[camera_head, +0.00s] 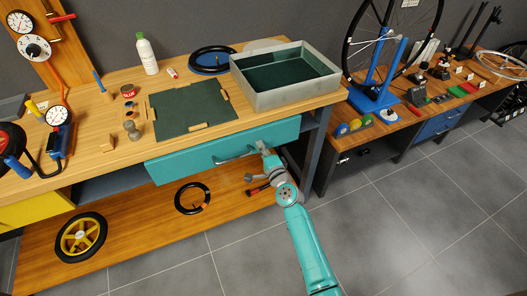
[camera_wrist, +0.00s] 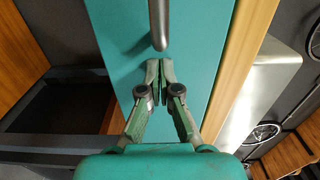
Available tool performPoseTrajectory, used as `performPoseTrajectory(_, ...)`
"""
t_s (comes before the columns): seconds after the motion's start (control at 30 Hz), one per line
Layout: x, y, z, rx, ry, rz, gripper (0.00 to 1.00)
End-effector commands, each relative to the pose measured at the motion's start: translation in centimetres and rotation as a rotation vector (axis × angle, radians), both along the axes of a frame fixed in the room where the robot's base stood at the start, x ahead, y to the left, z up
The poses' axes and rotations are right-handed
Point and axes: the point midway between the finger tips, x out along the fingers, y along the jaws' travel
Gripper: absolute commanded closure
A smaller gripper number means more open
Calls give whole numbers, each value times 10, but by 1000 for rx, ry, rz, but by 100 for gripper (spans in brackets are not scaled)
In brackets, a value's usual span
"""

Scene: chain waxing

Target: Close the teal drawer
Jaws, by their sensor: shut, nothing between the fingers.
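The teal drawer (camera_head: 190,162) sits under the front edge of the workbench in the head view. Its front looks close to the bench edge; I cannot tell whether a small gap is left. Its grey bar handle (camera_head: 236,155) runs across the front. My gripper (camera_head: 263,147) is at the right end of the handle, before the drawer front. In the wrist view my gripper (camera_wrist: 162,64) is shut and empty, its tips just below the end of the handle (camera_wrist: 159,22) and over the teal front (camera_wrist: 203,65). Whether the tips touch the front is unclear.
The wooden bench top (camera_head: 105,95) carries a grey tray (camera_head: 285,95) above the drawer and a green mat (camera_head: 193,108). A yellow drawer (camera_head: 35,211) is at left. A lower shelf (camera_head: 140,240) holds a yellow wheel (camera_head: 80,238) and a black ring (camera_head: 193,198). The tiled floor in front looks clear.

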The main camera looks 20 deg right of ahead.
Motion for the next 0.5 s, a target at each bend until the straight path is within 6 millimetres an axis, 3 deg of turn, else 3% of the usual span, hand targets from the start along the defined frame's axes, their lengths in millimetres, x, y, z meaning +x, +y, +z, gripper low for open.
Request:
performPoseTrajectory(0.2,14,0,0,0,1,0,100)
performPoseTrajectory(0.5,19,0,1,0,-1,0,100)
